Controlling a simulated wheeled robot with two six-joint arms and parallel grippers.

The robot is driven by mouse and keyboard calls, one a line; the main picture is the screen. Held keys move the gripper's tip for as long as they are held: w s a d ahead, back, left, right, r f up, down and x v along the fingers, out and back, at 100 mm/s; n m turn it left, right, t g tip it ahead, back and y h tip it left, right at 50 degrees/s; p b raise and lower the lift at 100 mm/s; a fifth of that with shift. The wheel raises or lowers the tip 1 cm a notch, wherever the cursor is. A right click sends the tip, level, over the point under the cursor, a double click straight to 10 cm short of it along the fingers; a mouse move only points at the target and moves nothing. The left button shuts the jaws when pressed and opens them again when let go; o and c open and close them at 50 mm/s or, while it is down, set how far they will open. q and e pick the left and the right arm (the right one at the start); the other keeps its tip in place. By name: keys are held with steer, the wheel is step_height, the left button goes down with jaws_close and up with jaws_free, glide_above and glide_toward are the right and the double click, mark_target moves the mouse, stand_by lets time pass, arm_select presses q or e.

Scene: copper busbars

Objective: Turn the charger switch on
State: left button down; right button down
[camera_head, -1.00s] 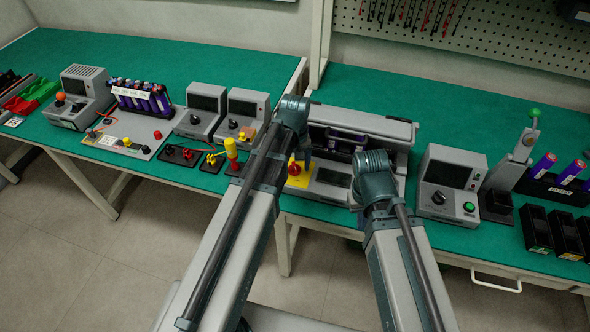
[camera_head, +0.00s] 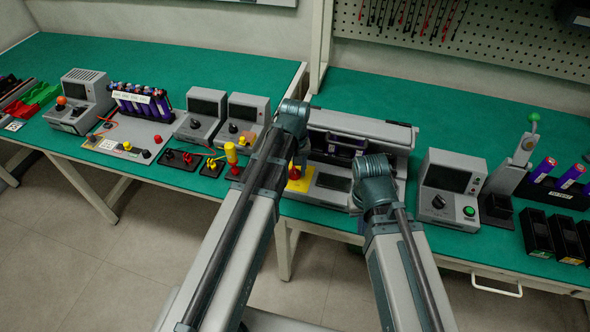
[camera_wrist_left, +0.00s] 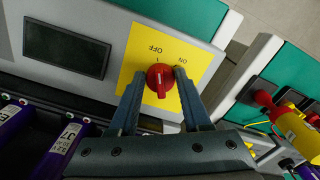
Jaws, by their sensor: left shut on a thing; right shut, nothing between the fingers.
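The charger (camera_head: 330,185) is a grey unit on the green bench, with a yellow plate (camera_wrist_left: 192,58) on its front panel. The plate carries a red rotary switch (camera_wrist_left: 160,78) and the labels OFF and ON. In the left wrist view the knob's grip bar runs roughly up and down the picture; OFF is above it and ON is to its upper right. My left gripper (camera_wrist_left: 160,92) is shut on the red switch, one finger on each side. In the head view this gripper (camera_head: 301,163) partly hides the knob. My right gripper (camera_head: 355,209) is shut and empty by the charger's front right.
A grey device with a screen and green button (camera_head: 449,188) stands right of the charger. Two similar devices (camera_head: 247,117) stand to its left, near a yellow-handled lever (camera_head: 231,154). Purple cells (camera_wrist_left: 66,150) lie in the charger's bay.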

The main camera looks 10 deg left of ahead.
mark_target(293, 174)
arm_select(q)
steer(key=m, duration=0.5)
steer(key=shift+a+m, duration=0.15)
steer(key=shift+m, duration=0.25)
steer(key=m, duration=0.5)
steer(key=shift+a, duration=0.15)
steer(key=shift+m, duration=0.3)
steer(key=shift+c, duration=1.8)
jaws_free()
step_height(293, 174, up, 14)
steer(key=p, duration=1.3)
steer(key=shift+p, duration=0.4)
